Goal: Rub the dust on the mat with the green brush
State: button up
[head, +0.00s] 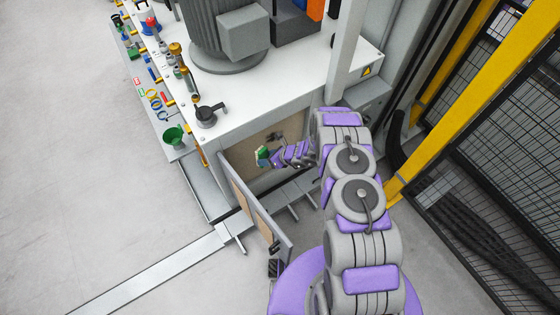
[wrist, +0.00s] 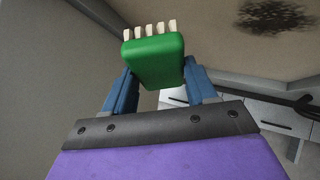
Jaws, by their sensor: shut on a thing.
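My gripper (wrist: 155,90) is shut on the green brush (wrist: 153,60), one blue finger on each side of it. The brush's pale bristles point up and away from my wrist in the wrist view. In the head view the brush (head: 262,155) shows as a small green shape at the end of my purple and grey arm, in front of the open cabinet. A dark dust patch (wrist: 275,14) lies on the beige mat (wrist: 225,42) at the upper right of the wrist view. The brush is to the left of the dust and looks apart from it. The mat's far part is cut off.
The cabinet's open door (head: 250,205) stands left of and below my gripper. A white bench top (head: 285,88) with a grey motor (head: 228,35) is above the opening. A yellow-framed mesh fence (head: 470,150) is at right. Floor at left is clear.

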jog(key=w+d+f+m+t, duration=0.3)
jog(key=d+f+m+t, duration=0.2)
jog(key=f, duration=0.3)
jog(key=w+a+h+b, duration=0.1)
jog(key=w+a+b, duration=0.1)
jog(key=w, duration=0.3)
jog(key=shift+w+a+t, duration=0.15)
jog(key=shift+a+t, duration=0.15)
jog(key=shift+a, duration=0.3)
jog(key=shift+w+a+b, duration=0.5)
jog(key=shift+w, duration=0.3)
dwell(0.4)
